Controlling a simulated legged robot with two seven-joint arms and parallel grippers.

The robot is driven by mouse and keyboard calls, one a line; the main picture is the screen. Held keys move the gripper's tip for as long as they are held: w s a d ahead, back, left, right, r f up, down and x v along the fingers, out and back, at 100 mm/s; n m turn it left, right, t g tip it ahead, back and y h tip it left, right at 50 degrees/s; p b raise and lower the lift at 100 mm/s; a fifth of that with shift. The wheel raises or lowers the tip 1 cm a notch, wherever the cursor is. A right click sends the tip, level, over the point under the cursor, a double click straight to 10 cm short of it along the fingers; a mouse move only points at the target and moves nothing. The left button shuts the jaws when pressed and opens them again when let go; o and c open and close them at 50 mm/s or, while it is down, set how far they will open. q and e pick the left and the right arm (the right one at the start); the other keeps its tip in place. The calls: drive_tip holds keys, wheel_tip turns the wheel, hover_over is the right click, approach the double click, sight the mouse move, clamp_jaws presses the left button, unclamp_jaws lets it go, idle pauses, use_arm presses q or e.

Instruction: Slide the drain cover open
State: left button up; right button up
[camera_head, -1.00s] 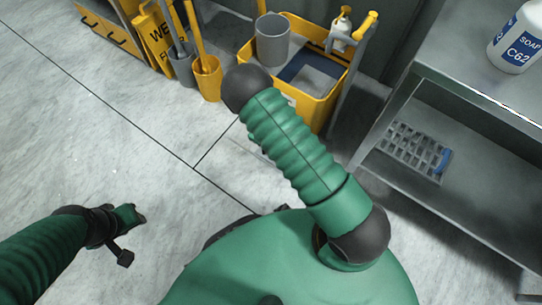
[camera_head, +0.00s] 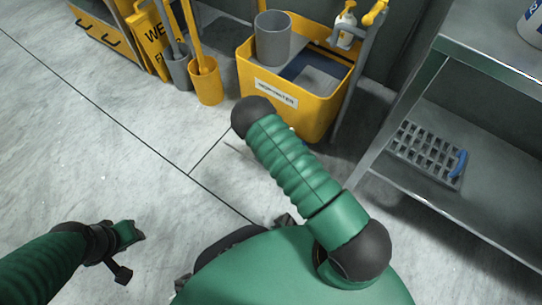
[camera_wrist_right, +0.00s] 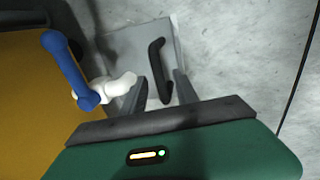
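In the right wrist view a grey square plate (camera_wrist_right: 185,45), which looks like the drain cover, lies on the pale floor. A black bar handle (camera_wrist_right: 156,65) stands on it. My right gripper (camera_wrist_right: 160,80) has its two dark fingers apart, one on each side of the handle's lower end in the picture; I cannot tell whether they touch it. In the head view my right arm and body hide the cover and the right gripper. My left gripper (camera_head: 127,240) hangs over bare floor at the lower left, far from the cover; its fingers are too small to read.
A yellow mop bucket (camera_head: 285,105) stands beyond my right arm. A metal shelf unit (camera_head: 465,70) is at the right, with a grey rack (camera_head: 428,155) on its lower shelf. A blue-and-white object (camera_wrist_right: 68,70) sits left of the cover.

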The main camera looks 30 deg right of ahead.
drive_tip(key=shift+c, duration=0.5)
clamp_jaws()
idle(0.8)
